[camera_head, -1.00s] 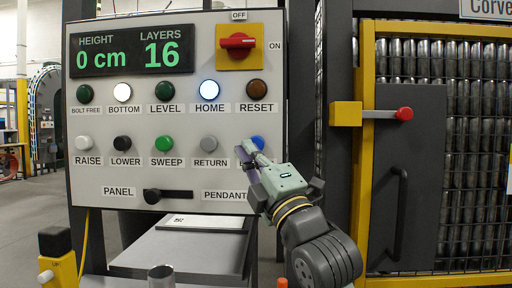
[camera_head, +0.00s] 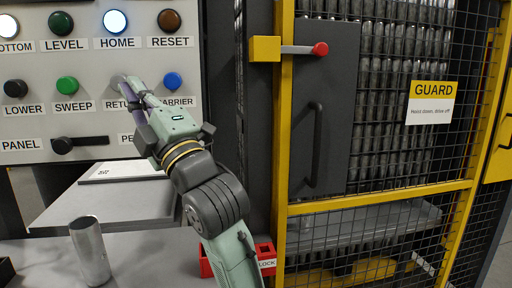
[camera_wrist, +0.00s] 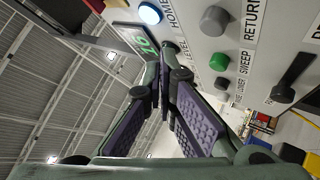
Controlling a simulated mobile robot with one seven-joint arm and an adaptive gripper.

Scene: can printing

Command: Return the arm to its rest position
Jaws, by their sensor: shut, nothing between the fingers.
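My gripper (camera_head: 128,88) is shut and empty. In the head view its fingertips are in front of the RETURN button on the control panel (camera_head: 100,112) and cover part of that button and its label. I cannot tell whether they touch the panel. The blue CARRIER button (camera_head: 172,81) is just right of the fingers. In the wrist view the two purple-padded fingers (camera_wrist: 168,50) meet at their tips, below the lit HOME button (camera_wrist: 150,13). The grey RETURN button (camera_wrist: 214,21) and green SWEEP button (camera_wrist: 220,61) show clear of the fingers there. My arm is stretched out forward.
A yellow-framed mesh guard (camera_head: 380,203) with a grey door and red-knobbed latch (camera_head: 320,49) stands right of the panel. Below are a grey shelf (camera_head: 110,205), a metal can (camera_head: 88,250) and a red lock box (camera_head: 264,250) close by my arm.

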